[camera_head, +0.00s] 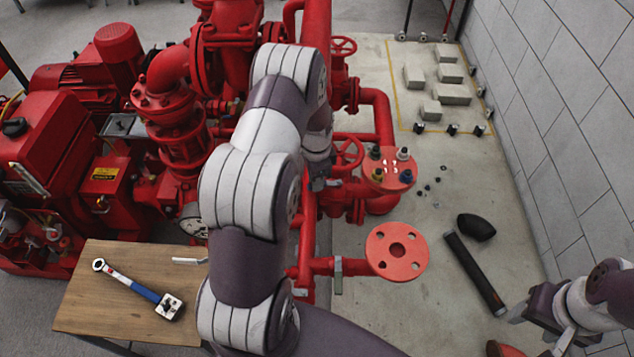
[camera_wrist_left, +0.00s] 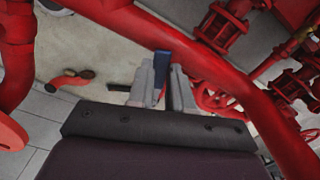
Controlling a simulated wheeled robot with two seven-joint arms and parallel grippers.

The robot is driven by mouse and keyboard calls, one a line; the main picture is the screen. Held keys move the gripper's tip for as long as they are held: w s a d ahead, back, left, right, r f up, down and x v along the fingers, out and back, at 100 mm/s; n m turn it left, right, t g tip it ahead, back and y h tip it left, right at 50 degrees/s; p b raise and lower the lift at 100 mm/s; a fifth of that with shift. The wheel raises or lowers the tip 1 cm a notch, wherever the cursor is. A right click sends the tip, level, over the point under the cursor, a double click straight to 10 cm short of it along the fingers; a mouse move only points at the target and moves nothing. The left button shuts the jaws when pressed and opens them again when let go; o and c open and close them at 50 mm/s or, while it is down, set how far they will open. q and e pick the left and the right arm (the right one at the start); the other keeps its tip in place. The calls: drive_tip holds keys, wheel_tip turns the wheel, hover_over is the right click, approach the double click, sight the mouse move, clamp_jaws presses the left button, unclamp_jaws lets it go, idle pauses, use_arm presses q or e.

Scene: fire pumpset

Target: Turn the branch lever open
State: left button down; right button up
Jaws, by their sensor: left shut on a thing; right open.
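My left arm reaches across the middle of the head view, and its gripper (camera_head: 318,184) is down among the red pipes, largely hidden by the arm. In the left wrist view the gripper (camera_wrist_left: 164,88) is shut on a blue lever (camera_wrist_left: 160,68). The blue lever stands between the two grey fingers, and its far end is hidden behind them. In the head view I cannot make out the lever clearly. My right gripper (camera_head: 538,326) is open and empty at the lower right, above the floor.
Red pipes run close around my left gripper, with a handwheel (camera_head: 347,152) and flanges (camera_head: 397,232) beside it. A wooden table (camera_head: 95,318) with a wrench (camera_head: 140,288) is at lower left. A black pipe (camera_head: 474,272) and elbow (camera_head: 477,227) lie on the floor.

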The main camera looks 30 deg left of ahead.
use_arm(q)
drive_tip(key=shift+w+a+m, duration=0.35)
drive_tip(key=shift+w+m, duration=0.1)
drive_tip(key=shift+m, duration=0.55)
drive_tip(key=shift+w+a+m, duration=0.3)
drive_tip(key=shift+w+m, duration=0.1)
drive_tip(key=shift+m, duration=0.6)
drive_tip(key=c, duration=1)
unclamp_jaws()
wheel_tip(320, 180, up, 13)
drive_tip(key=shift+f+b, duration=0.15)
drive_tip(key=shift+b, duration=0.85)
